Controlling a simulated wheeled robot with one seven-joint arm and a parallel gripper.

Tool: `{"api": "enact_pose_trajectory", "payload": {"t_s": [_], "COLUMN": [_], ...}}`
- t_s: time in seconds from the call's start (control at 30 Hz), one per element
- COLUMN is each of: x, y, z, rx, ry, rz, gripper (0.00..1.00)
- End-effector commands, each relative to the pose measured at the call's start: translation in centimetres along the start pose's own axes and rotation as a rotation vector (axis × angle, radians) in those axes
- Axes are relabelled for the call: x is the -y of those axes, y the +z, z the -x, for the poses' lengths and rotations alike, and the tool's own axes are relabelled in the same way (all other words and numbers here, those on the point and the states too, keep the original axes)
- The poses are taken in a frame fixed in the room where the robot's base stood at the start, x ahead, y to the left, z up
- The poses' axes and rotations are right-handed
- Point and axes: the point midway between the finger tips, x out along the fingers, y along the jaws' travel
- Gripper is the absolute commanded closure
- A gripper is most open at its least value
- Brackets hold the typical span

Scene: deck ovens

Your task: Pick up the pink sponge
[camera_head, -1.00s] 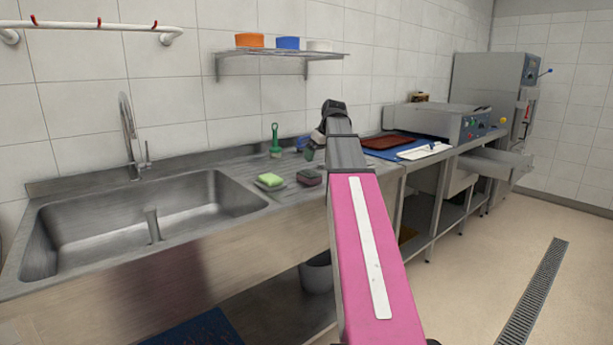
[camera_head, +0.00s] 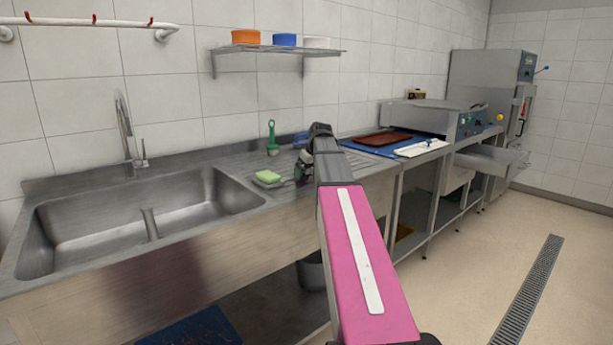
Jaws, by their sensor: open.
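The pink sponge is hidden now behind my gripper and arm, on the ribbed steel drainboard to the right of the green sponge. My gripper (camera_head: 301,172) is low over that spot, close to where the sponge lay in the earlier frame. It is open. The gap between its fingers and any contact with the sponge cannot be made out.
A green sponge (camera_head: 268,176) on a dish lies just left of my gripper. A green-handled brush (camera_head: 272,139) stands behind it, with a blue item (camera_head: 300,139) beside. The sink basin (camera_head: 150,215) is at left; a wall shelf (camera_head: 280,49) hangs above.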

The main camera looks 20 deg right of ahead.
Motion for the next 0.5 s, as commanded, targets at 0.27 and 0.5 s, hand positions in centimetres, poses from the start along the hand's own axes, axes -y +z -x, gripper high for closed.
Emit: {"api": "enact_pose_trajectory", "payload": {"t_s": [0.27, 0.5], "x": [0.0, 0.0], "y": [0.03, 0.04], "z": [-0.49, -0.48], "rx": [0.0, 0.0], "ry": [0.0, 0.0], "rz": [0.0, 0.0], "gripper": [0.01, 0.54]}}
